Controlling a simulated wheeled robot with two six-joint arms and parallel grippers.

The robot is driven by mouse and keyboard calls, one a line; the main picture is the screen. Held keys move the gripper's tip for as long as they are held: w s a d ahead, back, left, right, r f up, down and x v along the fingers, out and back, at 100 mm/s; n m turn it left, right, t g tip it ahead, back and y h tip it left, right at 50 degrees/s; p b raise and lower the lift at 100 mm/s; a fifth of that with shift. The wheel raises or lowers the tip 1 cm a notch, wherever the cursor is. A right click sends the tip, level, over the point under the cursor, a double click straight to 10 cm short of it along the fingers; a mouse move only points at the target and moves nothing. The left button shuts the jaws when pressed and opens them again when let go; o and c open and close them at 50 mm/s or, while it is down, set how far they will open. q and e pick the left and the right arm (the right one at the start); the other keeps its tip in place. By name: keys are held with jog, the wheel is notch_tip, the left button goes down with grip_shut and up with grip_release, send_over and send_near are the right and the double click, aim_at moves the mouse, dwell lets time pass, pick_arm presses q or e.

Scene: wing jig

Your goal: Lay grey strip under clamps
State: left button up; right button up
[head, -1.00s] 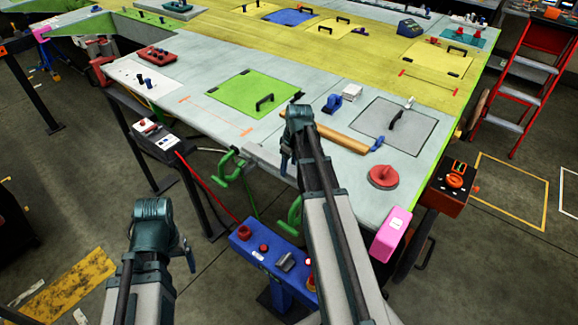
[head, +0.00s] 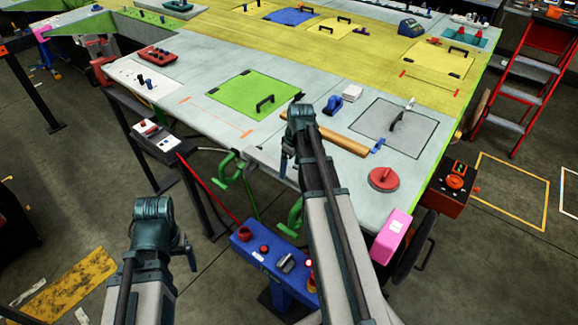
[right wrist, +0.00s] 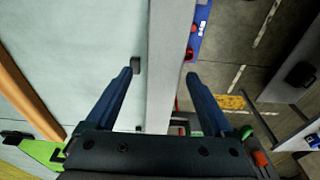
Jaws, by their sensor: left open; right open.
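A long pale grey strip (right wrist: 170,65) runs lengthwise between the fingers in the right wrist view, along the table's edge; I cannot tell whether it touches the table. In the head view its pale length (head: 270,168) shows by the near edge, partly behind my right arm. Green clamps (head: 231,170) (head: 294,214) stand at that edge. My right gripper (right wrist: 160,76) is open with one finger on each side of the strip, not visibly gripping it. My left gripper (head: 189,256) is open, empty, and low in front of the table, away from the strip.
A wooden roller (head: 342,139) and a red round handle (head: 383,178) lie on the table (head: 215,135) to the right of my right arm. A green panel (head: 252,92) lies beyond. A blue control box (head: 270,250) stands below the edge.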

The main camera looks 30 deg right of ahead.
aim_at(294, 174)
notch_tip(294, 174, up, 12)
jog(key=s+p, duration=0.1)
jog(key=p, duration=1)
jog(key=shift+s, duration=0.3)
jog(key=shift+d+f, duration=0.1)
jog(key=shift+f, duration=0.1)
jog(key=f+b, duration=0.4)
jog(key=w+f+b, duration=0.1)
jog(key=f+b, duration=0.7)
jog(key=shift+w+a+f+b, duration=0.1)
jog(key=shift+w+a+b, duration=0.2)
jog(key=shift+w+a, duration=0.05)
jog(key=shift+f, duration=0.2)
jog(key=shift+s, duration=0.1)
jog(key=shift+a+r, duration=0.1)
